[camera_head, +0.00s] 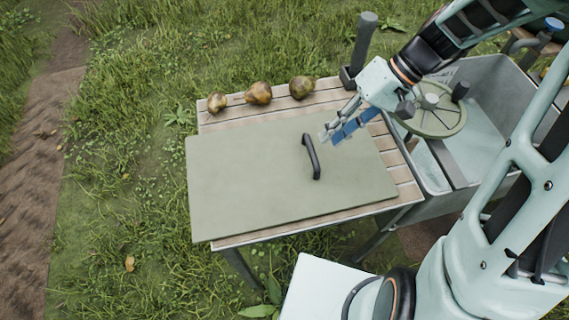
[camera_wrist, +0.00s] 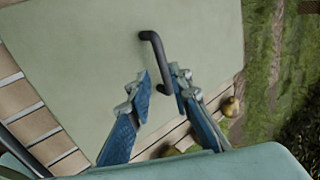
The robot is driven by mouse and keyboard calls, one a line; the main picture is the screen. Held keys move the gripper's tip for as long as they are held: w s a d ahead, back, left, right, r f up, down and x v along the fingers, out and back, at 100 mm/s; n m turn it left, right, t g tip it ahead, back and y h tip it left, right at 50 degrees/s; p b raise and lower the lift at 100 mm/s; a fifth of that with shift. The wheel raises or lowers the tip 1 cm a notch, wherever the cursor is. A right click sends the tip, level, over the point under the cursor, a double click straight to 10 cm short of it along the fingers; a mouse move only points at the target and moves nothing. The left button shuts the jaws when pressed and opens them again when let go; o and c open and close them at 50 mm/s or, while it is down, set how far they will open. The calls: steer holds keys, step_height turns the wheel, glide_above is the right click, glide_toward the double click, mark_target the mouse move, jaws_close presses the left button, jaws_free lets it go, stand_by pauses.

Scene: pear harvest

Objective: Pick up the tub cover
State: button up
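The tub cover (camera_head: 245,175) is a flat grey-green rectangular board lying on the slatted wooden table, with a black bar handle (camera_head: 311,157) standing up from its right half. The cover (camera_wrist: 85,50) and handle (camera_wrist: 155,55) also show in the wrist view. My gripper (camera_head: 332,134) is above the cover, just to the right of the handle's upper end in the head view. In the wrist view its two blue-padded fingers (camera_wrist: 163,80) are apart with nothing held between them. The handle's near end lies close to the right fingertip; I cannot tell whether they touch.
Three brownish pears (camera_head: 258,93) lie along the back of the wooden table (camera_head: 235,113). A dark post (camera_head: 363,45) stands at the table's back right corner. A grey metal basin (camera_head: 490,75) with a round green wheel-like part (camera_head: 432,112) stands at right. Grass surrounds the table.

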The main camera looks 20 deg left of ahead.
mark_target(312, 148)
steer(key=x, duration=0.8)
steer(key=shift+w+a+r, duration=0.15)
steer(key=shift+w+a, duration=0.2)
jaws_close()
